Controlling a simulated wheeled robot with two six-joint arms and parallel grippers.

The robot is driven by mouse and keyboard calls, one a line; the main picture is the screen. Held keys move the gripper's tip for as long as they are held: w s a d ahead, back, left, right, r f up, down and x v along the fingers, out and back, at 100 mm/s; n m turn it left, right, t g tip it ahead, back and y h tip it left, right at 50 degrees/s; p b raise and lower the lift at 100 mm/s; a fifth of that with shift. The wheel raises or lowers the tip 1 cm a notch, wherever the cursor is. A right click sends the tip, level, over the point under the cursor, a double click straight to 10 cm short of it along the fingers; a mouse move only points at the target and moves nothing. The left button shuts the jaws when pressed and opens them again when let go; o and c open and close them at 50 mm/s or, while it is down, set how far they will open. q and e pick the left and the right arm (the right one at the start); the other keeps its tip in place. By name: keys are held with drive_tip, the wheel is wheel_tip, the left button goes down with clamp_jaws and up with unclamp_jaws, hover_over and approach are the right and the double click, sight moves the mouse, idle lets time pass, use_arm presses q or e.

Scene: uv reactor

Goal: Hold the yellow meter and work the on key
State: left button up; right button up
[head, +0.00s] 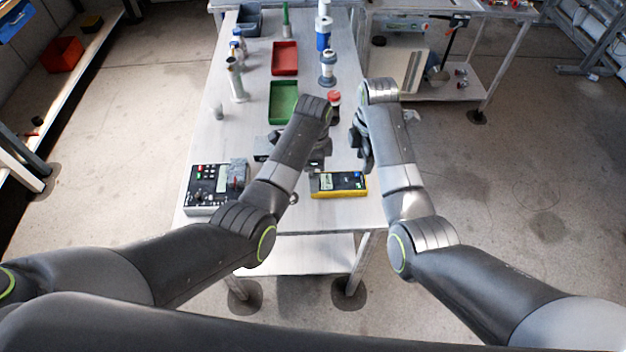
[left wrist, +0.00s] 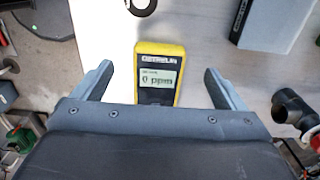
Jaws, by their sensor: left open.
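The yellow meter (head: 328,193) lies flat near the front right edge of the table in the head view. In the left wrist view, the meter (left wrist: 160,48) shows a screen reading "0 ppm"; its lower part is hidden behind my gripper body, and I cannot make out the on key. My left gripper (left wrist: 157,72) is open, with one finger on each side of the meter and visible gaps. In the head view its fingers are mostly hidden by its own arm. My right gripper (head: 362,150) is beyond the meter, near the table's right edge; its jaw opening is unclear.
A control box (head: 203,190) with several buttons stands left of the meter. A green tray (head: 283,118) and a red tray (head: 285,57) lie farther back. Bottles (head: 236,84) line the left side, and a red-capped item (head: 334,98) stands near the right arm.

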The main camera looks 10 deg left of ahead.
sight(338, 184)
use_arm(q)
drive_tip(key=shift+f, duration=3.3)
drive_tip(key=c, duration=1.2)
use_arm(e)
clamp_jaws()
